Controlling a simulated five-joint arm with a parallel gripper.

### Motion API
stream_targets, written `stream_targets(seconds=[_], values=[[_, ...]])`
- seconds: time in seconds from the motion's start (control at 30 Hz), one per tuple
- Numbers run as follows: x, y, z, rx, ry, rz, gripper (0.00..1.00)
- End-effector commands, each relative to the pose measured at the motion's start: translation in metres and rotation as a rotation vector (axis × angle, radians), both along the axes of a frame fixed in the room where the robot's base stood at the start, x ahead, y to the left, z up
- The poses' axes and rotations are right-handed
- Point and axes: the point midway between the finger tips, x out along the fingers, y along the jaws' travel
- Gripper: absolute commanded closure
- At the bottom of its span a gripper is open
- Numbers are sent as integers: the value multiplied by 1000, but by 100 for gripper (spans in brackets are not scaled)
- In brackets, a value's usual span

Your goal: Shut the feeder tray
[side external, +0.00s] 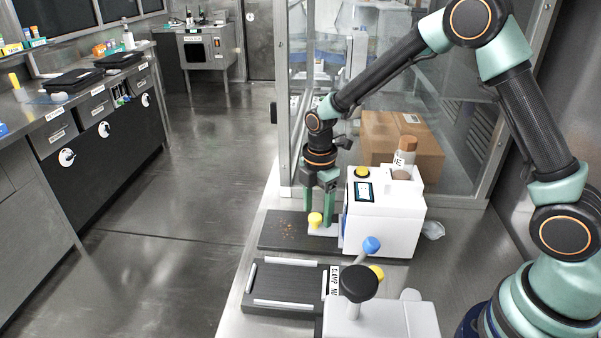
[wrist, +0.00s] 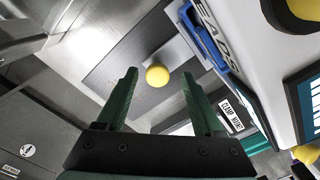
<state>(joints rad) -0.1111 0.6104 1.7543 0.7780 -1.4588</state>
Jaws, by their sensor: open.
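The feeder (side external: 385,222) is a white box with a small screen, a yellow button on top and a bottle of brown contents (side external: 404,157) standing in it. A pale tray part (side external: 323,231) with a yellow knob (side external: 315,219) sticks out from its left side, low over a dark plate. My gripper (side external: 319,212) is open, pointing down at the knob. In the wrist view the yellow knob (wrist: 157,75) appears between the green fingertips of my gripper (wrist: 158,80), with gaps on both sides. I cannot tell whether a finger touches it.
A dark plate (side external: 280,232) with orange specks lies left of the feeder. In front are a dark board with white rails (side external: 280,285) and a clamp device with a black knob (side external: 358,285). A cardboard box (side external: 425,145) and a glass wall stand behind.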

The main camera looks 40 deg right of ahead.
Motion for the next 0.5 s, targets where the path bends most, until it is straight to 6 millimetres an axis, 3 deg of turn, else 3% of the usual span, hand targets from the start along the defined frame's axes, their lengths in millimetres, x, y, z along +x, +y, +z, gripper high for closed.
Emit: stream_targets(seconds=[0.5], values=[[1,0,95,0,-4,-1,31]])
